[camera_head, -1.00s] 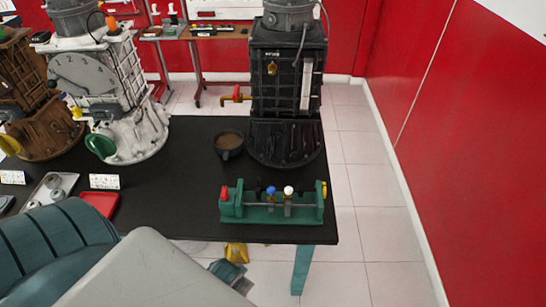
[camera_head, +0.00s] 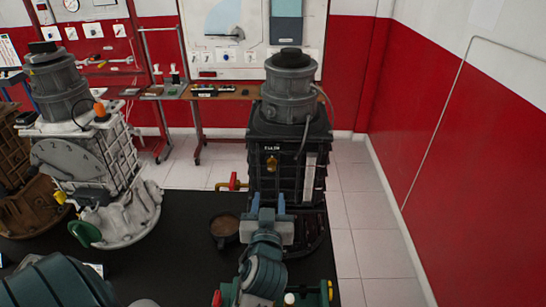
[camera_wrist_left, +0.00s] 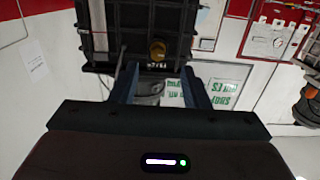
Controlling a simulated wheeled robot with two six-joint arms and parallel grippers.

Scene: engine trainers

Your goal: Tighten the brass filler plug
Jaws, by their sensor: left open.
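The brass filler plug (camera_head: 271,162) is a small yellow knob on the front of the black engine trainer (camera_head: 262,180), just below a small label. In the left wrist view the plug (camera_wrist_left: 157,50) shows larger, between and beyond the fingers, with the label appearing upside down. My left gripper (camera_head: 268,206) is open and empty, its blue fingers pointing up in front of the trainer and below the plug. A gap remains between fingers and plug. In the left wrist view the gripper (camera_wrist_left: 160,82) frames the plug's side of the trainer. My right gripper is out of view.
A dark mug (camera_head: 224,229) stands left of my left gripper. A red-handled valve (camera_head: 233,183) sticks out left of the black trainer. A green fixture (camera_head: 324,296) is partly hidden by my arm. A white trainer with a dial (camera_head: 72,163) stands left.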

